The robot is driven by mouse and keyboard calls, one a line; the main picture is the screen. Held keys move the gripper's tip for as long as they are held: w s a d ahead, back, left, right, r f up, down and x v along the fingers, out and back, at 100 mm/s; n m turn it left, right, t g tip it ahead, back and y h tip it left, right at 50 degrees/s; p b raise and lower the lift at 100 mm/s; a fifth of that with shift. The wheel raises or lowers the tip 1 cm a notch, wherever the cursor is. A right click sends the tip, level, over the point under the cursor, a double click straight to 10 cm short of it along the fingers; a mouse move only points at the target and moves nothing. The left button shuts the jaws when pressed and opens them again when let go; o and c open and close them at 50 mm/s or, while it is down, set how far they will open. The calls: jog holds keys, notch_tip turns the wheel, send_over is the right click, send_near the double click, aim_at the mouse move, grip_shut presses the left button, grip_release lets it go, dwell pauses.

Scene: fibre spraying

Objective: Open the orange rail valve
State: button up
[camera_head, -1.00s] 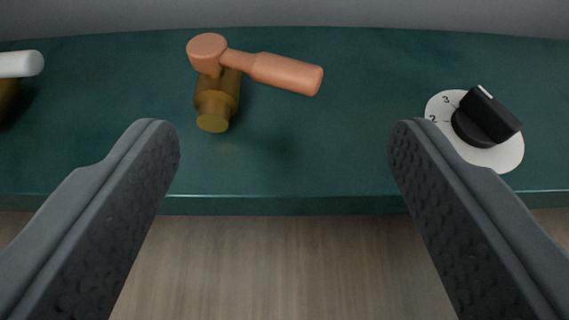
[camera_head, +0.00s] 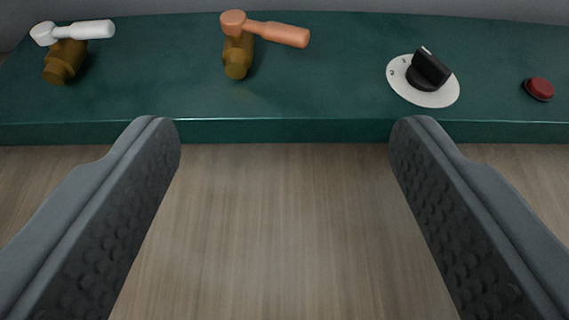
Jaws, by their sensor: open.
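The orange valve handle (camera_head: 275,32) sits on top of a brass valve body (camera_head: 238,56) on the dark green rail (camera_head: 320,90). Its lever points to the right and slightly toward me, across the brass body. My gripper (camera_head: 284,125) is wide open and empty. Its two dark grey fingers show at the lower left and lower right. Nothing touches the valve.
A white-handled valve (camera_head: 85,30) stands on the rail at the left. A black knob (camera_head: 428,70) on a white numbered dial (camera_head: 440,97) and a red button (camera_head: 540,88) are at the right. Wooden floor (camera_head: 280,230) shows below the rail.

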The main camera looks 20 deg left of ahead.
aim_at(289, 44)
jog(key=c, duration=0.7)
jog(key=w+d+f+n+t+h, duration=0.1)
jog(key=d+f+n+h, duration=0.2)
jog(key=d+f+n, duration=0.15)
jog(key=f+n+t+y, duration=0.1)
jog(key=n, duration=0.3)
jog(key=a+f+n+t+y, duration=0.1)
jog(key=n, duration=0.3)
jog(key=a+f+n+t+y, duration=0.1)
jog(key=n, duration=0.3)
jog(key=shift+s+a+f, duration=0.1)
jog(key=shift+s+a, duration=0.15)
jog(key=shift+s, duration=0.15)
jog(key=shift+s+a+f+n+y, duration=0.25)
jog(key=shift+a+n+y, duration=0.35)
jog(key=shift+n, duration=0.15)
jog(key=shift+w+a, duration=0.15)
jog(key=shift+w, duration=0.15)
jog(key=x, duration=1.6)
jog(key=shift+w+a+r, duration=0.15)
jog(key=shift+w+r, duration=0.1)
jog(key=shift+w, duration=0.1)
grip_shut()
